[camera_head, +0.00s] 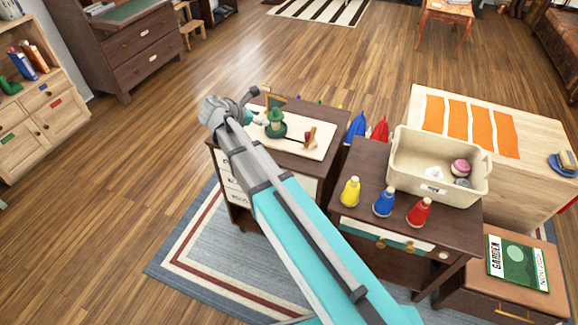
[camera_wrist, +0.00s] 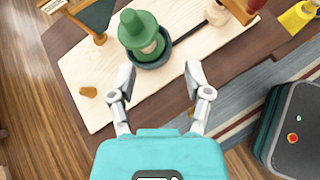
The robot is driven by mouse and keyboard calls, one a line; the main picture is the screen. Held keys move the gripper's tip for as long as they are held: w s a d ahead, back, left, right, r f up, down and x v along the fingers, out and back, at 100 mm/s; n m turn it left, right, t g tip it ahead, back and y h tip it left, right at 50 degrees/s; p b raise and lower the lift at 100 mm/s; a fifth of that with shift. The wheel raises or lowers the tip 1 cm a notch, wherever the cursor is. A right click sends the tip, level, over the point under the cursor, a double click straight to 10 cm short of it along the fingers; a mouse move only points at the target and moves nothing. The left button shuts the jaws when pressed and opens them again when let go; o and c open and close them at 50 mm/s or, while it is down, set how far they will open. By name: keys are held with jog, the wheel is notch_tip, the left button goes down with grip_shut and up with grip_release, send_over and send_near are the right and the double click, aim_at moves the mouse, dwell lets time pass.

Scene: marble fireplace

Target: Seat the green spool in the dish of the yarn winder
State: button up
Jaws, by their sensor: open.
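The green spool (camera_head: 275,117) stands upright in the dark green dish (camera_wrist: 153,60) of the yarn winder, on a pale board. The spool also shows in the wrist view (camera_wrist: 138,30), its pale middle visible and its base hidden by the dish rim. Whether its base is fully down in the dish cannot be told. My gripper (camera_wrist: 160,80) is open and empty, its fingertips apart and just short of the dish, not touching the spool. In the head view, my gripper is beside the spool on its left.
The pale board (camera_head: 310,149) lies on a dark cabinet, with a wooden-handled part (camera_head: 309,137) right of the dish. Yellow (camera_head: 350,192), blue (camera_head: 384,202) and red (camera_head: 419,212) spools stand on the nearer dark cabinet, before a cream bin (camera_head: 425,183). Floor at left is clear.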

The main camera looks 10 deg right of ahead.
jog(key=s+d+f+m+g+y, duration=0.1)
jog(key=s+d+f+m+y, duration=0.1)
jog(key=s+m, duration=0.5)
jog(key=s+d+f+m+g+y, duration=0.2)
jog(key=s+f+m+y, duration=0.1)
jog(key=s+m, duration=0.4)
jog(key=s+d+f+m+g+y, duration=0.2)
jog(key=s+f+m+y, duration=0.1)
jog(key=s+m, duration=0.4)
jog(key=shift+s+d+m+y, duration=0.25)
jog(key=shift+m+y, duration=0.05)
jog(key=shift+y, duration=0.5)
notch_tip(320, 180, up, 12)
jog(key=p, duration=1.2)
